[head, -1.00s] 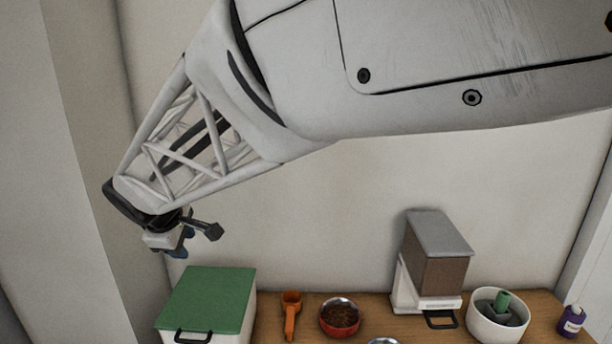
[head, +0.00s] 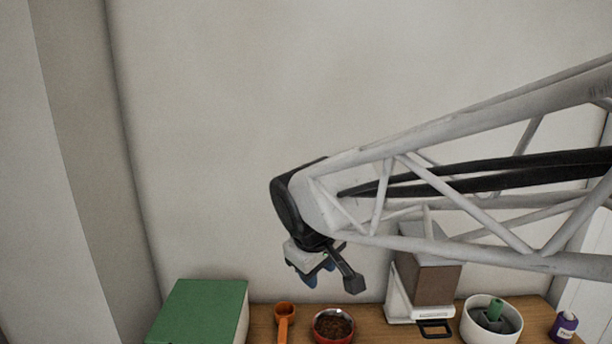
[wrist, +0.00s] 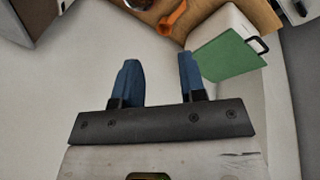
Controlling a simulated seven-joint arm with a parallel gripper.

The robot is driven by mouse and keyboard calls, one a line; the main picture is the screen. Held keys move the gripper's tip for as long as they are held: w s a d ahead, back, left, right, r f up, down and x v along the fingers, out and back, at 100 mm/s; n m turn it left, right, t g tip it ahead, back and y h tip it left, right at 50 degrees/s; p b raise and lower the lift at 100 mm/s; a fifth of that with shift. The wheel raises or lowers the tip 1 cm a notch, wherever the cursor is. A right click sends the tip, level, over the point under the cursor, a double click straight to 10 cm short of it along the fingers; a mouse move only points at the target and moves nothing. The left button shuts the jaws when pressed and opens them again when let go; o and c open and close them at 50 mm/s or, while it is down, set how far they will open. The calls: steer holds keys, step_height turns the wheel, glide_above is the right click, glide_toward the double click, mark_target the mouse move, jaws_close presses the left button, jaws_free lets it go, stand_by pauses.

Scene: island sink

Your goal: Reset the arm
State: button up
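My gripper (head: 308,280) hangs at the end of my arm in the head view, above the counter near the red bowl and in front of the wall. In the wrist view its two blue fingers (wrist: 158,75) stand well apart with nothing between them. Its fingertips are small and partly hidden in the head view.
On the wooden counter (head: 262,325) stand a white box with a green lid (head: 205,308), an orange scoop (head: 284,318), a red bowl of brown bits (head: 333,326), a brown-and-white dispenser (head: 425,285), a white bowl with a green item (head: 492,325) and a purple bottle (head: 563,326). Bare wall lies behind.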

steer(key=s+d+f+m, duration=0.2)
steer(key=s+d+m, duration=0.2)
steer(key=s+d, duration=0.4)
steer(key=s+d+f+m+g, duration=0.1)
steer(key=s+d+m, duration=0.3)
steer(key=s+d, duration=0.4)
steer(key=shift+d+f+m+y, duration=0.25)
steer(key=shift+f+m+y, duration=0.15)
steer(key=shift+f, duration=0.35)
